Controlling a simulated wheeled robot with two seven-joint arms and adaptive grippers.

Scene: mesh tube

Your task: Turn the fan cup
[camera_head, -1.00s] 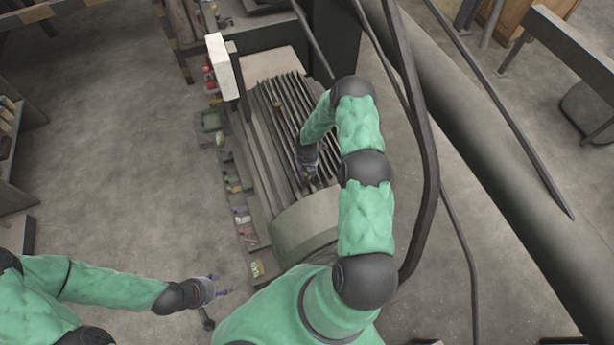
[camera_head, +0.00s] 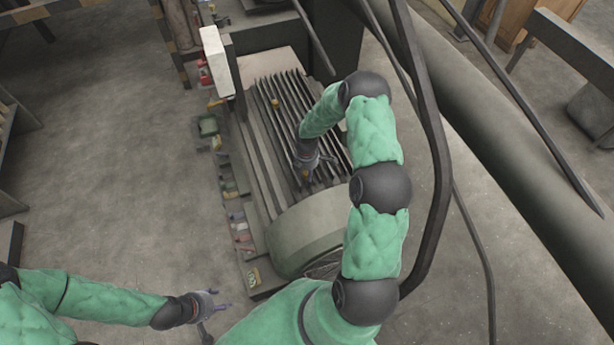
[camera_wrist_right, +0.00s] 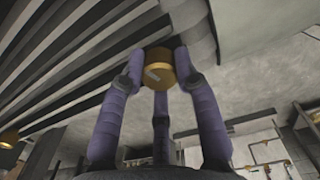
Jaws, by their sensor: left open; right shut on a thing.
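A round brass cup (camera_wrist_right: 158,68), which I take to be the fan cup, has a small pale mark on its face. In the right wrist view it sits between the three purple fingers of my right gripper (camera_wrist_right: 160,82), which is shut on it. In the head view my right gripper (camera_head: 318,162) is over the finned motor (camera_head: 268,165), near the rounded end cover (camera_head: 305,235). My left gripper (camera_head: 220,306) is open and empty, low over the floor at the lower left, away from the motor.
A second brass piece (camera_head: 275,103) sits farther along the fins. A white box (camera_head: 216,62) stands at the motor's far left corner. Several small coloured items lie along its left side. A large pipe (camera_head: 500,140) runs along the right. The floor (camera_head: 110,150) at left is clear.

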